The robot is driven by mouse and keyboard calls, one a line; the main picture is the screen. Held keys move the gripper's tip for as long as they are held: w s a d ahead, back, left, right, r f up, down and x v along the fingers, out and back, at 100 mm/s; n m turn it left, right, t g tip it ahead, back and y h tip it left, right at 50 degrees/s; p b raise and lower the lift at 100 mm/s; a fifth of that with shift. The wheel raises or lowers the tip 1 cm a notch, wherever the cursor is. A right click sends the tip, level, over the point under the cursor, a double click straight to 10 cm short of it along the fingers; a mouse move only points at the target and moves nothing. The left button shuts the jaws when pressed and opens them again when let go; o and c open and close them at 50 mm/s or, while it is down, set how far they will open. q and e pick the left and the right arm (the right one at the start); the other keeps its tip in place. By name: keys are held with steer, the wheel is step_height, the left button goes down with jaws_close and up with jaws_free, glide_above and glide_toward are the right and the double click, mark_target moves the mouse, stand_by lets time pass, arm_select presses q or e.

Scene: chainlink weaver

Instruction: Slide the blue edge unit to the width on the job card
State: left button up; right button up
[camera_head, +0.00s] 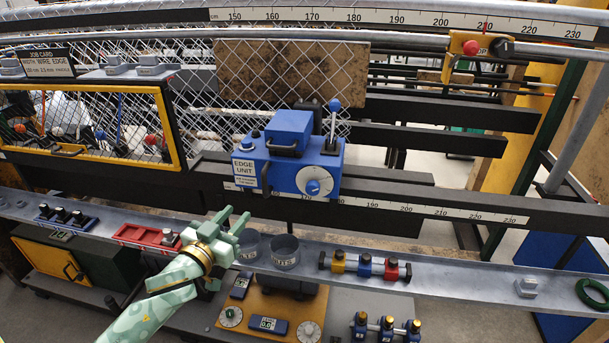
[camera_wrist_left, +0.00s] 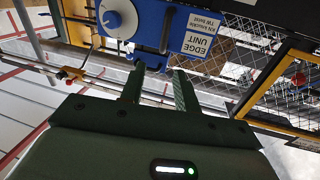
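The blue edge unit (camera_head: 287,158) sits on the dark rail at the middle, with a white dial, a labelled plate and a blue-knobbed lever. It also shows upside down in the left wrist view (camera_wrist_left: 141,16), with a dark vertical handle (camera_wrist_left: 166,30). The job card (camera_head: 48,63) is at the upper left; its small print is too small to read surely. A lower scale (camera_head: 430,211) runs along the rail, partly hidden by the unit. My left gripper (camera_head: 236,217) is open and empty, below and in front of the unit, apart from it. My right gripper is not in view.
A grey shelf (camera_head: 460,273) below the rail holds cups (camera_head: 285,253), a red tray (camera_head: 148,237) and coloured blocks (camera_head: 365,266). A yellow-framed mesh panel (camera_head: 181,130) stands left of the unit. The rail right of the unit looks clear. An upper scale (camera_head: 400,19) has a yellow slider (camera_head: 462,50).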

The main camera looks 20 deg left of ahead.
mark_target(263, 183)
arm_select(q)
steer(key=shift+n, duration=0.5)
steer(key=w, duration=0.5)
steer(key=w+a+b, duration=0.1)
steer(key=w, duration=0.4)
steer(key=w+b, duration=0.1)
steer(key=w, duration=0.4)
steer(key=shift+w+a+f, duration=0.2)
steer(key=shift+f, duration=0.05)
jaws_close()
